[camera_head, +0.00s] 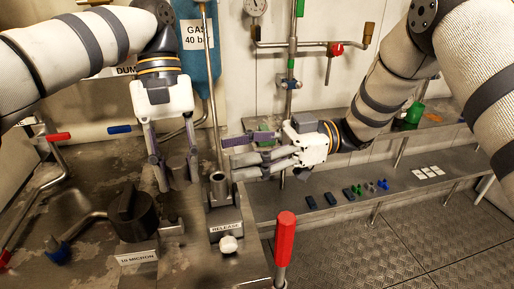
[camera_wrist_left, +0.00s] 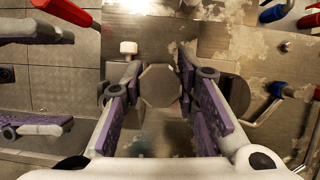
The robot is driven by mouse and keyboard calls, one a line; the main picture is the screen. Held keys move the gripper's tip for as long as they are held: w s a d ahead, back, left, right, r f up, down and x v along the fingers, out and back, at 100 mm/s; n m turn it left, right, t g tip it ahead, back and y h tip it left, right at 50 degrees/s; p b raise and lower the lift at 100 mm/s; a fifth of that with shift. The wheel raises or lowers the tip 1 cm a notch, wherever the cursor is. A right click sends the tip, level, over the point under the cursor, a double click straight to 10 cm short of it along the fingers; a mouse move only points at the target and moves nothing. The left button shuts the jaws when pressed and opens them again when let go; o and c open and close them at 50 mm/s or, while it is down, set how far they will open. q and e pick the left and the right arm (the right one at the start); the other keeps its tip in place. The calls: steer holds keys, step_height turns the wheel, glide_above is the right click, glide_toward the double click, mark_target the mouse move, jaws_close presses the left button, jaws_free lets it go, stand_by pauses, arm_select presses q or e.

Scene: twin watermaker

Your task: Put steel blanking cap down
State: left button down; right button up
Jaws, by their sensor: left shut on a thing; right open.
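The steel blanking cap shows as a grey octagonal face in the left wrist view (camera_wrist_left: 160,85) and as a dull grey piece in the head view (camera_head: 178,168). My left gripper (camera_head: 178,183) points down and is shut on the cap, with one finger on each side. I cannot tell whether the cap touches the steel bench (camera_head: 95,170) below.
The steel tube (camera_head: 219,188) stands on a block labelled RELEASE (camera_head: 226,225), right of my left gripper. A black knob (camera_head: 132,212) stands at the front left, and a red-handled lever (camera_head: 284,238) at the front. A lower shelf (camera_head: 330,180) on the right carries small parts.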

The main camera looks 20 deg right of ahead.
mark_target(183, 161)
steer(key=a, duration=0.9)
steer(key=shift+w+a, duration=0.1)
steer(key=shift+a, duration=0.1)
jaws_close()
arm_select(q)
steer(key=c, duration=1.2)
jaws_free()
